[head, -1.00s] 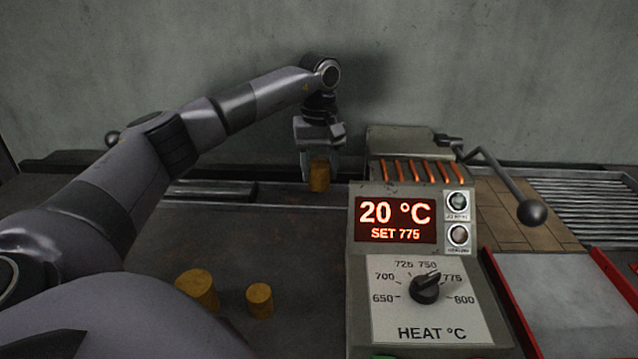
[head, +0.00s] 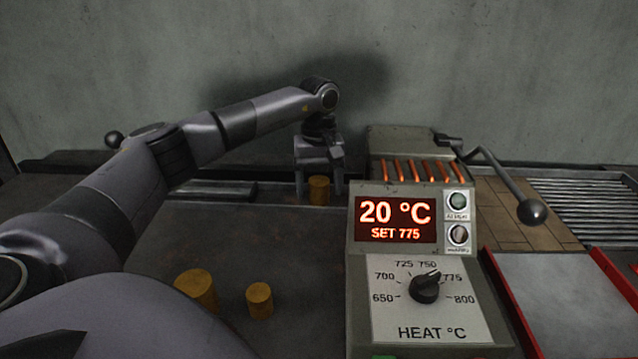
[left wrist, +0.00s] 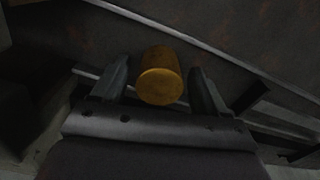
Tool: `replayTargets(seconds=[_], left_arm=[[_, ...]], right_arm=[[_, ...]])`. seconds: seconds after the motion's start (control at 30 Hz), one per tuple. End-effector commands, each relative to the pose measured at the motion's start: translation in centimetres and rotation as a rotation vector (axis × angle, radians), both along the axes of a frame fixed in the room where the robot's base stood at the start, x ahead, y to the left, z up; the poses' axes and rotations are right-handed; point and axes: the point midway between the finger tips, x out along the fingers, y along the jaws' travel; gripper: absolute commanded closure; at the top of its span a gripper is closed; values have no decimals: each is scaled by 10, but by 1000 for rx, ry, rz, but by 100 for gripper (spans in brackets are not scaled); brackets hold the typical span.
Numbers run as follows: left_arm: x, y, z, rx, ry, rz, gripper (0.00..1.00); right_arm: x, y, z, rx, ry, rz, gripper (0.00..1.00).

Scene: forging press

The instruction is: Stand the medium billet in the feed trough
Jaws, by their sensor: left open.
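The medium billet (head: 319,190), a yellow-brown cylinder, stands upright at the right end of the long feed trough (head: 212,189) along the back of the bench. Its foot is too dark to tell exactly how it sits in the trough. My left gripper (head: 319,187) is above it, fingers pointing down. The fingers are open, one on each side of the billet, with gaps. In the left wrist view the billet (left wrist: 161,77) sits between the spread fingers (left wrist: 161,88), its round end facing the camera. My right gripper is not in view.
Two other billets stand on the bench at front left, a larger one (head: 197,290) and a smaller one (head: 259,300). The heater console (head: 430,300) reads 20 °C, SET 775. Behind it is a heater with glowing bars (head: 415,171) and a ball-ended lever (head: 531,211). A red-edged tray (head: 560,300) is at right.

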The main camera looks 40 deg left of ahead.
Motion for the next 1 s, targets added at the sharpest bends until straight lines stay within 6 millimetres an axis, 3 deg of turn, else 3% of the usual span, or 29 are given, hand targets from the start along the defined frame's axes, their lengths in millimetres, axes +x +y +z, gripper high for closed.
replayTargets(seconds=[0.17, 0.5, 0.7, 1.0], left_arm=[[1, 0, 11, 0, -4, 0, 27], [1, -1, 81, -1, -4, -1, 27], [1, -1, 113, 0, -2, 0, 27], [0, 0, 123, 0, 0, 0, 27]], right_arm=[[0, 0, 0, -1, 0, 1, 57], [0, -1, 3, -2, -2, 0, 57], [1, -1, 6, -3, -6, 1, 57], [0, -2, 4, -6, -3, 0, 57]])
